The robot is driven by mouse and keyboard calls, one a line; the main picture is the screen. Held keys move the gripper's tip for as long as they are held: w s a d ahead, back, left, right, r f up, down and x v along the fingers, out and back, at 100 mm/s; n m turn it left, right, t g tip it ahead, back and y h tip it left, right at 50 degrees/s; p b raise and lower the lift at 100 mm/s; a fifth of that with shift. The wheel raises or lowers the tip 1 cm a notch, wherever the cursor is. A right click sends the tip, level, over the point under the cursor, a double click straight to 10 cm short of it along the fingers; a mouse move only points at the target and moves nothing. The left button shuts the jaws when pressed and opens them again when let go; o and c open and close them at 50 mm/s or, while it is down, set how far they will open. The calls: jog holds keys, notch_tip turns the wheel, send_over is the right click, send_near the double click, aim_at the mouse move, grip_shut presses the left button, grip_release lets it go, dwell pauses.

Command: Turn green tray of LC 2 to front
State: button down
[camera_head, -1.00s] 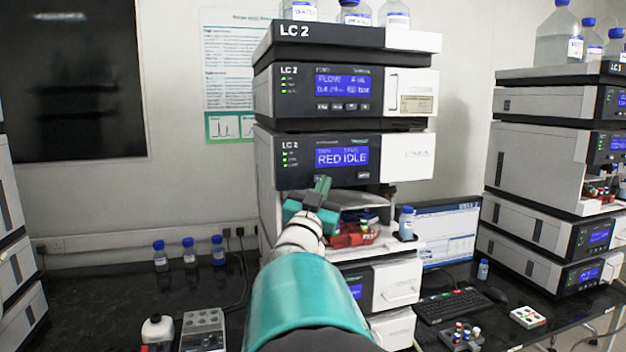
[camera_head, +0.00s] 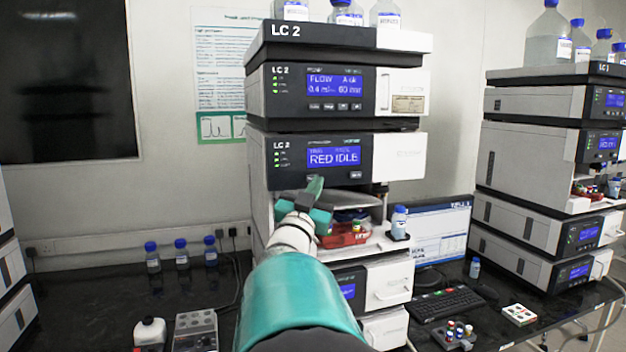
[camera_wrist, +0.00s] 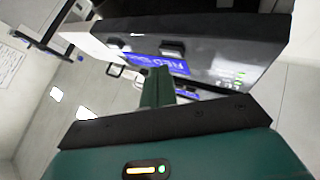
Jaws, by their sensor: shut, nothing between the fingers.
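The LC 2 stack (camera_head: 262,95) stands in the middle of the head view. Its sampler module display (camera_head: 333,157) reads "RED IDLE". In the open bay below it, a red tray (camera_head: 343,238) with vials faces the front. I cannot make out a green tray; the inside of the bay is partly hidden by my arm. In the wrist view my closed green fingers (camera_wrist: 157,87) stand before the tilted, dark module front.
A blue-capped bottle (camera_head: 399,222) stands on the ledge right of the bay. Bottles stand on top of the stack. A monitor (camera_head: 442,232) and keyboard (camera_head: 447,302) are to the right, with another LC stack (camera_head: 530,150) beyond. Three blue-capped bottles (camera_head: 182,253) stand at left.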

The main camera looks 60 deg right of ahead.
dwell(0.8)
jog(key=shift+w+d, duration=0.3)
jog(key=shift+w+d, duration=0.3)
dwell(0.8)
jog(key=shift+s+a, duration=0.55)
jog(key=shift+a, duration=0.05)
jog(key=shift+s+a, duration=1.8)
dwell(3.4)
